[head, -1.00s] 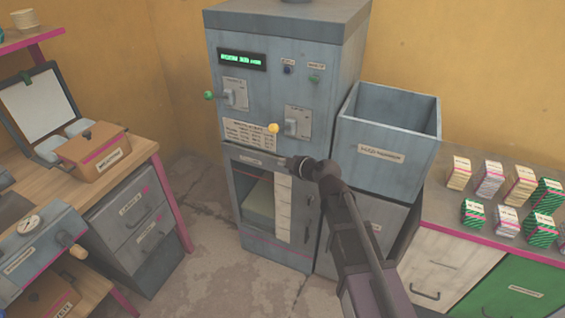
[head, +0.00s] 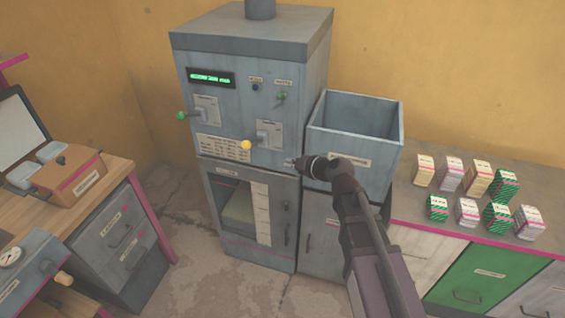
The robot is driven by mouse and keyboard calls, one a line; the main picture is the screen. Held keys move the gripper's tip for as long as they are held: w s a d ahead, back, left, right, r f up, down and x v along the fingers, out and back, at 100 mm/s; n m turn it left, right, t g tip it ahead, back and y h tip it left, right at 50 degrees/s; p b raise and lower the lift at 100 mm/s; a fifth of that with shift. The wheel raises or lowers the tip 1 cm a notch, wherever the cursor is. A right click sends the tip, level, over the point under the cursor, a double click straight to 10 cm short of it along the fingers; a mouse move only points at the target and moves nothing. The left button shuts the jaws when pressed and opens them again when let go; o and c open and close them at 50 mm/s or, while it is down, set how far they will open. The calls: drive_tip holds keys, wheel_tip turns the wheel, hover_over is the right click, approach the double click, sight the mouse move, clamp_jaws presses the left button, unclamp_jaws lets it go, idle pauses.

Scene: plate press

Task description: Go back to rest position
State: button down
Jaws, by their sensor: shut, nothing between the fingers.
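My gripper (head: 291,161) is shut and empty. It is in front of the grey press machine (head: 252,100), near its right edge and below the switches. My arm reaches up from the bottom right of the head view. The machine has a lit green display (head: 211,77), a green-knobbed lever (head: 181,115) and a yellow-knobbed lever (head: 246,145). Its lower door (head: 289,222) looks closed, with a window onto a pale block inside. The gripper appears apart from the yellow knob, but the exact distance cannot be told.
An open grey bin (head: 350,160) stands right of the machine, behind my arm. A counter (head: 408,200) at right holds several small striped stacks (head: 477,180). A wooden desk (head: 110,172) with a brown box (head: 68,178) is at left. Floor (head: 190,270) is free between desk and machine.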

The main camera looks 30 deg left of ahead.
drive_tip(key=shift+w+d+r, duration=0.1)
drive_tip(key=shift+d, duration=0.15)
idle(0.4)
drive_tip(key=d+f+m+h, duration=0.2)
drive_tip(key=d+f+m, duration=0.15)
drive_tip(key=d, duration=0.45)
drive_tip(key=d+f+m+g+h, duration=0.15)
drive_tip(key=d+m, duration=0.25)
drive_tip(key=d, duration=0.4)
drive_tip(key=d+f+m+t+h, duration=0.1)
drive_tip(key=d+f+m+h, duration=0.25)
drive_tip(key=d, duration=0.45)
drive_tip(key=s+d+f+m+g+h, duration=0.1)
drive_tip(key=s+d+m+h, duration=0.1)
drive_tip(key=d+m, duration=0.4)
drive_tip(key=s+d+f+m+g+h, duration=0.1)
drive_tip(key=d+m, duration=0.6)
drive_tip(key=d, duration=0.9)
drive_tip(key=s+g+h, duration=0.1)
drive_tip(key=s+h, duration=0.1)
drive_tip(key=s, duration=0.1)
drive_tip(key=shift+f+m, duration=0.15)
drive_tip(key=shift+m, duration=0.15)
